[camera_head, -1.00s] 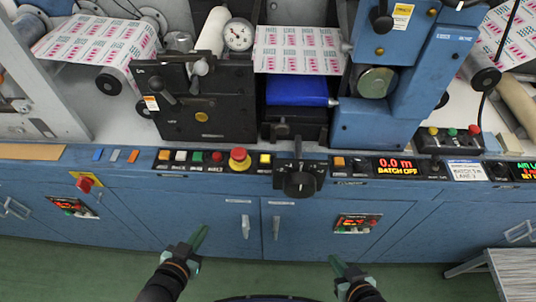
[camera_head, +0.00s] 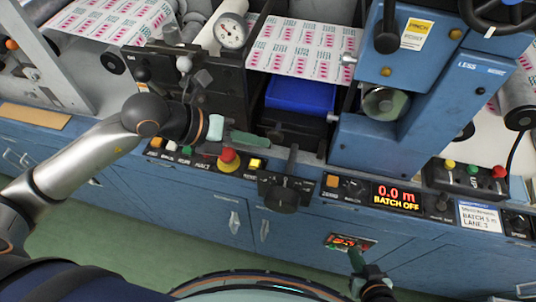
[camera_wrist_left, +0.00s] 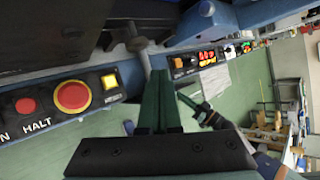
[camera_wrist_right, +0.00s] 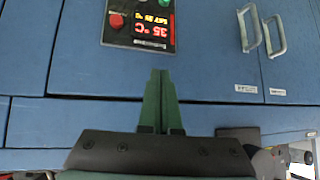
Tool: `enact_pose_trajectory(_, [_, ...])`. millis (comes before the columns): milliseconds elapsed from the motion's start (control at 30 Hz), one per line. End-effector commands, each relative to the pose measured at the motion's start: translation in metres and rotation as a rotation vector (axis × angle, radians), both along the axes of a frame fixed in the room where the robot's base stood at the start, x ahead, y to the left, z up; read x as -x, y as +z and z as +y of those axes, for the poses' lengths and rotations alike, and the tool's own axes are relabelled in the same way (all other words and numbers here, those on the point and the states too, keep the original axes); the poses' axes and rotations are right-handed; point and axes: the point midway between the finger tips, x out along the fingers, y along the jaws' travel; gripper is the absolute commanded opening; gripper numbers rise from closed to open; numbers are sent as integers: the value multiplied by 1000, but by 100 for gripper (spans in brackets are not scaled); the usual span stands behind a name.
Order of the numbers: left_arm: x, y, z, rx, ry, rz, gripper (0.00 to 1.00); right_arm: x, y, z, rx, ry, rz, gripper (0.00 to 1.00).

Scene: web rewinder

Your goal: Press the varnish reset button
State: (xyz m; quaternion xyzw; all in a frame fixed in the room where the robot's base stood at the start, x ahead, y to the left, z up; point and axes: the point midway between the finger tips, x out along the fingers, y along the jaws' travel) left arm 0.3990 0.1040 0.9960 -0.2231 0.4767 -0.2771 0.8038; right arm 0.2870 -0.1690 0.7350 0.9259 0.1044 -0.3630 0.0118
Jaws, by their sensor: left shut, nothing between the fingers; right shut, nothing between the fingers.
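No label reading varnish is legible, so I cannot tell which button is the varnish reset. A yellow square button (camera_head: 254,164) sits right of a red mushroom button (camera_head: 229,159) on the console strip; both also show in the left wrist view, the yellow one (camera_wrist_left: 110,81) beside the red one (camera_wrist_left: 72,96). My left gripper (camera_head: 268,140) is shut and empty, above and behind the yellow button, apart from it. My right gripper (camera_head: 354,250) is shut and empty, by a cabinet display panel (camera_head: 338,242); that panel, with a red button (camera_wrist_right: 116,20), shows in the right wrist view.
A black rotary handle (camera_head: 284,194) stands right of the yellow button. Farther right are an orange button (camera_head: 333,181), a batch display (camera_head: 396,196) and a button box (camera_head: 470,178). Rollers and the printed web (camera_head: 305,50) rise behind. Green floor (camera_head: 110,235) lies open in front.

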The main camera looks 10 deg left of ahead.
Motion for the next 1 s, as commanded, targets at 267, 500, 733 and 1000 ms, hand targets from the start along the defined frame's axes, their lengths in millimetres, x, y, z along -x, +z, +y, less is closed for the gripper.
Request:
enact_pose_trajectory(267, [-14,1,26,-138,47,-58,0,0,0,0,0,0,0,0])
enact_pose_trajectory(500, [-14,0,25,-133,46,-57,0,0,0,0,0,0,0,0])
enact_pose_trajectory(733, [-14,-10,24,-131,44,-56,0,0,-8,0,-1,1,0,0])
enact_pose_trajectory(1000, [-13,-45,24,-131,44,-53,0,0,-33,1,-1,1,0,0])
